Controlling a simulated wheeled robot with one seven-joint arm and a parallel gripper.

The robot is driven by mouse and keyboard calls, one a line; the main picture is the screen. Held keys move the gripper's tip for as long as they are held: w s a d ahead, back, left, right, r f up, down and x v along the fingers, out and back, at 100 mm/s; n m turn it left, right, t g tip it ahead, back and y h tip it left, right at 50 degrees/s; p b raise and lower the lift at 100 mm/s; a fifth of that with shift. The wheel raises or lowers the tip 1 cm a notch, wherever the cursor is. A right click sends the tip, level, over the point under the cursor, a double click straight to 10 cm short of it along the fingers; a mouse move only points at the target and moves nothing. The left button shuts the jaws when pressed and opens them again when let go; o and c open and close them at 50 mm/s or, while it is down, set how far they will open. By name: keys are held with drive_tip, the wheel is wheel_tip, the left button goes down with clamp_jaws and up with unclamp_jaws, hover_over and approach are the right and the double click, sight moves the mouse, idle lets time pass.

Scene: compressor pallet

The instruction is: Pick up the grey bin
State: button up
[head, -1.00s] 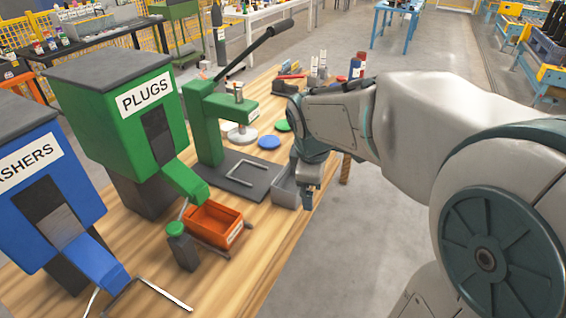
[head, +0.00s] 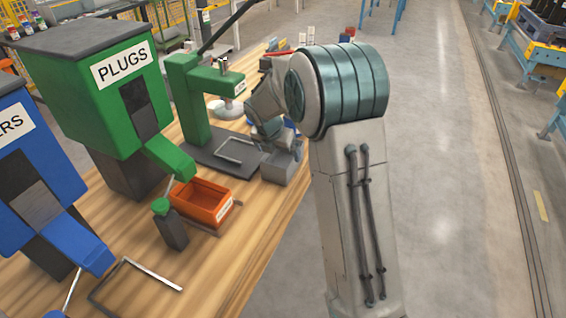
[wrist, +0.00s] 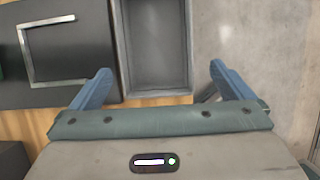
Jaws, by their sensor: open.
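The grey bin (head: 277,172) sits near the right edge of the wooden bench in the head view, next to the dark press base. In the wrist view the grey bin (wrist: 154,94) is an open, empty rectangular box, its far end cut off by the frame. My gripper (wrist: 160,70) is open, with one blue finger to the left of the bin and one to the right. Gaps show between the fingers and its sides in that view. In the head view my gripper (head: 274,138) is just above and behind the bin, its fingers mostly hidden.
The green press (head: 190,105) stands left of the bin, on a dark base with a metal bracket (wrist: 55,78) close to my left finger. An orange bin (head: 205,203) and green PLUGS dispenser (head: 95,95) are further left. Open floor (head: 440,200) lies to the right.

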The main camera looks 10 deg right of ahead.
sight(281, 161)
drive_tip(key=shift+w+x, duration=0.15)
drive_tip(key=shift+x, duration=1.95)
drive_tip(key=shift+w+x, duration=0.1)
drive_tip(key=shift+x, duration=1.95)
drive_tip(key=shift+a, duration=0.1)
drive_tip(key=shift+r, duration=0.1)
drive_tip(key=c, duration=0.9)
